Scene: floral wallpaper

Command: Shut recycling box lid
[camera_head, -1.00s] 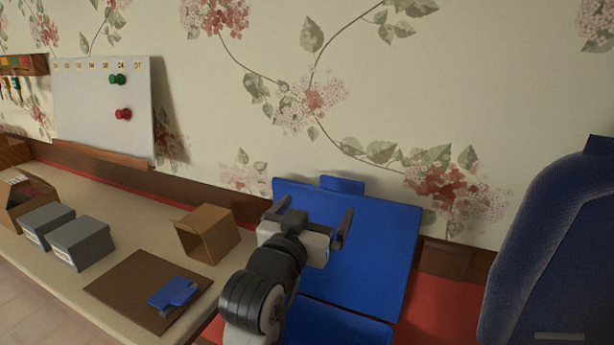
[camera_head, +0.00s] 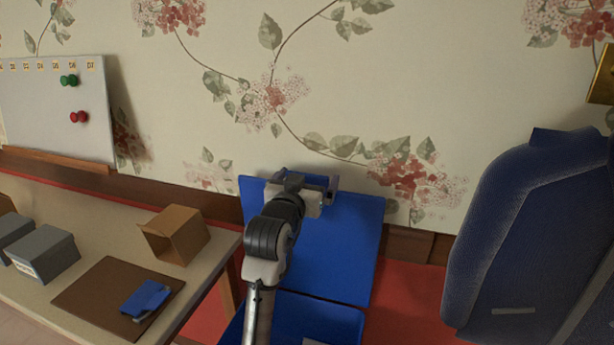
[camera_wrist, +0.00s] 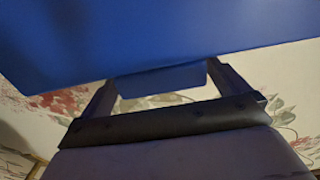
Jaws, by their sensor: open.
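The recycling box is blue; its lid (camera_head: 345,245) stands raised, leaning back near the wallpapered wall in the head view. The box body (camera_head: 290,318) shows below it, partly hidden behind my arm. My gripper (camera_head: 307,187) is open at the top edge of the lid, left of its middle. In the wrist view the lid (camera_wrist: 150,40) fills the top of the picture. A blue tab (camera_wrist: 162,80) on its edge shows between the two fingers of my gripper (camera_wrist: 165,90). I cannot tell whether the fingers touch the lid.
A blue padded chair (camera_head: 530,240) stands at the right. At the left a table (camera_head: 85,210) holds an open cardboard box (camera_head: 175,236), grey boxes (camera_head: 45,253) and a brown board (camera_head: 100,300) with a blue object (camera_head: 145,298). The floor beside the lid is red.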

